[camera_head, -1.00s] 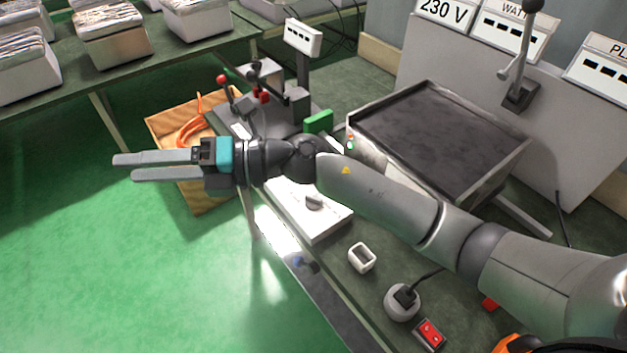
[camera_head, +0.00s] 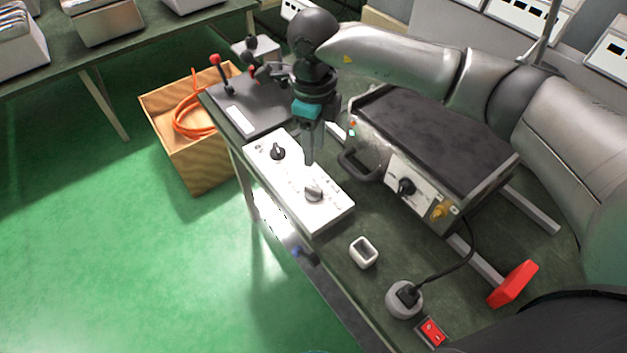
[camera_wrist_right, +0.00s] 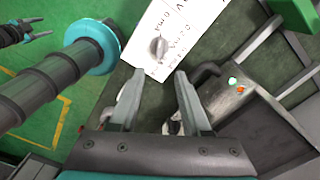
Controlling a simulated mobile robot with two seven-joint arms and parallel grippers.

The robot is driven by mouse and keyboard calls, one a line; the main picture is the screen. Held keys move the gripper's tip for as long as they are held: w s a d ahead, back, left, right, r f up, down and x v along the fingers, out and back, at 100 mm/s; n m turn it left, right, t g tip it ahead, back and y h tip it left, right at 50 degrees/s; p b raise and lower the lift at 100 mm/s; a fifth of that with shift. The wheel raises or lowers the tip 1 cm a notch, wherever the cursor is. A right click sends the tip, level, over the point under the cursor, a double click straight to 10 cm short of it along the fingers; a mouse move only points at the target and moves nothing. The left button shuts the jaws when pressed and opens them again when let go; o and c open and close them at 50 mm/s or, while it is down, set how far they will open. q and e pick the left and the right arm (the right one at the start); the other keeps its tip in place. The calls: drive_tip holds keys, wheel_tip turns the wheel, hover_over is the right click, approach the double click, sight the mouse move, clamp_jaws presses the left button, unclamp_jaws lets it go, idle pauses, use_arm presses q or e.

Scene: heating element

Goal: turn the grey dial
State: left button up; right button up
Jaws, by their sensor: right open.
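The grey dial (camera_head: 313,193) sits on the near end of the white panel (camera_head: 325,212). It also shows in the right wrist view (camera_wrist_right: 158,47), ahead of the fingertips. My right gripper (camera_head: 309,158) points down over the panel, between the grey dial and a black dial (camera_head: 278,151). Its two fingers (camera_wrist_right: 160,74) are apart and empty, and clear of the grey dial in the wrist view. What seems to be my left gripper (camera_wrist_right: 42,30) shows at the wrist view's upper left, fingers spread, away from the panel. It is outside the head view.
The heater box (camera_head: 440,140) with a black handle (camera_head: 355,163) stands right of the panel. A small white block (camera_head: 364,252), a plug socket (camera_head: 404,299) and a red switch (camera_head: 432,333) lie nearer. A lever device (camera_head: 228,85) stands beyond the panel. Green floor lies left.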

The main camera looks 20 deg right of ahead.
sight(314, 188)
wheel_tip(314, 188, down, 13)
drive_tip(key=shift+r+b, duration=0.2)
drive_tip(key=shift+b, duration=0.1)
clamp_jaws()
idle(0.3)
